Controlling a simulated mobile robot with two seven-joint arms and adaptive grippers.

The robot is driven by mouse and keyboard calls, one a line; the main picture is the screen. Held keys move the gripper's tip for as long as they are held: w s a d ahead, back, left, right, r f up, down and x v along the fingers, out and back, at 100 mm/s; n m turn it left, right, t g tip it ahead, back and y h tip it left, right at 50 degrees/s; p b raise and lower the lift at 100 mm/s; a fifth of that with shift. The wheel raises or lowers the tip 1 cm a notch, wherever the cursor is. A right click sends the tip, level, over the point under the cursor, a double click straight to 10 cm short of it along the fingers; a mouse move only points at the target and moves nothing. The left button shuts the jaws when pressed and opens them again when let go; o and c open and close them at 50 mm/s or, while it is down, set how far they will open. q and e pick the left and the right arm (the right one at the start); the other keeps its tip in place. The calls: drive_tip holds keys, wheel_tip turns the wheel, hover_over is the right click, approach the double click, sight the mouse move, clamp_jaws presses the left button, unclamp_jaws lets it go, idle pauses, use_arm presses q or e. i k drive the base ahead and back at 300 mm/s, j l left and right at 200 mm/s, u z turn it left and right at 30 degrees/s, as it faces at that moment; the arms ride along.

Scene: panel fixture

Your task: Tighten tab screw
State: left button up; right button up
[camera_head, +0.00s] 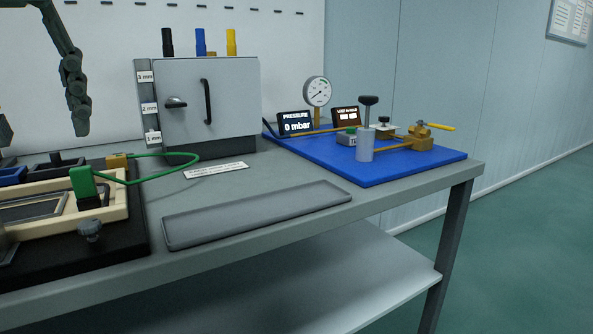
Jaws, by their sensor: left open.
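The panel fixture stands at the left of the bench: a cream frame (120,207) on a black base (130,238). A grey knobbed screw (90,230) sits at its front edge; it looks like the tab screw, but I cannot tell for sure. A green clip (84,182) stands upright on the frame behind it, with a green cable (184,163) leading to a brass block (117,161). My left gripper (43,130) is open above the fixture, apart from the screw, partly cut off by the left edge. My right gripper is out of view.
An empty grey tray (258,213) lies at the bench front. A grey cabinet (232,99) stands behind. On a blue mat (380,173) are a pressure gauge (317,92), a display reading 0 mbar (296,124) and a brass valve (418,141) with a yellow lever.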

sight(89, 226)
drive_tip(key=k+l, duration=0.9)
drive_tip(key=k, duration=0.1)
